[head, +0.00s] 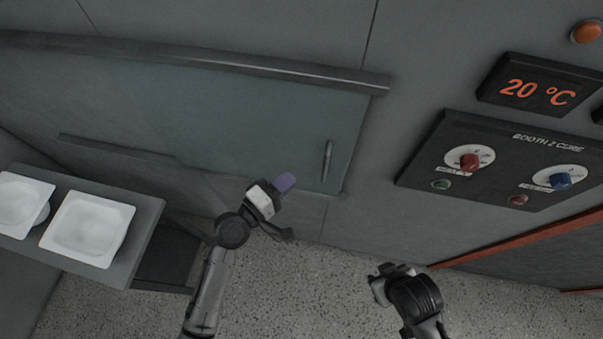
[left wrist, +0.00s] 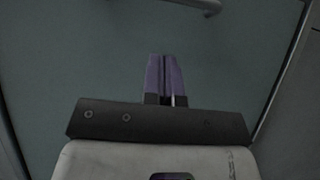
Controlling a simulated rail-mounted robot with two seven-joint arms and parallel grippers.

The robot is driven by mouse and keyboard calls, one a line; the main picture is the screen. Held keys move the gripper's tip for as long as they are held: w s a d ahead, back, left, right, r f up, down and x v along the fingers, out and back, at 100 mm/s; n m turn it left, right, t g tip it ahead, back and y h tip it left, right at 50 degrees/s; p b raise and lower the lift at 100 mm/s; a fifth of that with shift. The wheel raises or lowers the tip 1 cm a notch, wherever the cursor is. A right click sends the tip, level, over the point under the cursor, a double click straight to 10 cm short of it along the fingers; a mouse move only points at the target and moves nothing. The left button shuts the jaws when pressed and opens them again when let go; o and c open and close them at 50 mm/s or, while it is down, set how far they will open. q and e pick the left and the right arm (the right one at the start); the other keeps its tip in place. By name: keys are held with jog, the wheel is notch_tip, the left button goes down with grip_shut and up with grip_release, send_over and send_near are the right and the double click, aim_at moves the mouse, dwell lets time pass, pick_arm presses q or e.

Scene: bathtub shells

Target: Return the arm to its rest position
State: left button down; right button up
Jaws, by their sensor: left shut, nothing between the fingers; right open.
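My left gripper (head: 285,182) is in front of the lower right part of the glass door (head: 220,115), left of and below its handle (head: 327,160). Its purple fingers are shut with nothing between them. They also show in the left wrist view (left wrist: 165,78), pointing toward the glass, with part of the handle (left wrist: 200,5) at the top edge. I cannot tell how far the fingers are from the glass. My right gripper (head: 382,272) is low, over the speckled floor, away from the wall; its fingers are small in view, and it is open and empty.
A control panel (head: 435,160) with a red and a blue knob is on the wall at right, below a display (head: 530,92) reading 20 °C. White tub shells (head: 88,228) sit on a grey shelf (head: 140,225) at left. Bare floor (head: 310,290) lies between my arms.

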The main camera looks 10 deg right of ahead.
pick_arm(q)
jog(key=v, duration=0.7)
jog(key=shift+s+d+b, duration=0.2)
jog(key=shift+b, duration=0.25)
